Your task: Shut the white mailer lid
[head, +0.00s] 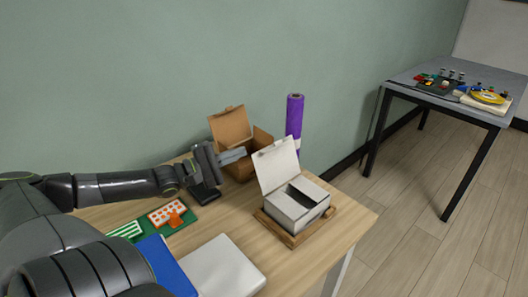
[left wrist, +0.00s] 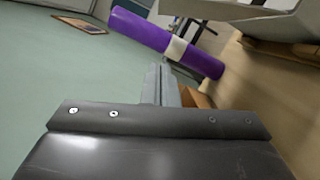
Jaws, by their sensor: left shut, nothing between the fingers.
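The white mailer (head: 297,205) sits on a wooden tray (head: 290,238) near the right edge of the table. Its lid (head: 277,166) stands up, tilted back, so the mailer is open. My left gripper (head: 238,155) is to the left of the raised lid, in front of the brown box, with a gap between it and the lid. The left gripper is shut and empty; its fingers (left wrist: 162,88) also show in the left wrist view. A pale part of the mailer seems to show at the top right of the left wrist view. My right gripper is not in view.
An open brown cardboard box (head: 263,143) stands behind my left gripper. A purple roll (head: 294,118) stands behind the mailer. A green board (head: 150,226), a blue item (head: 166,266) and a white slab (head: 222,268) lie at the front left. Another table (head: 398,82) stands at the right.

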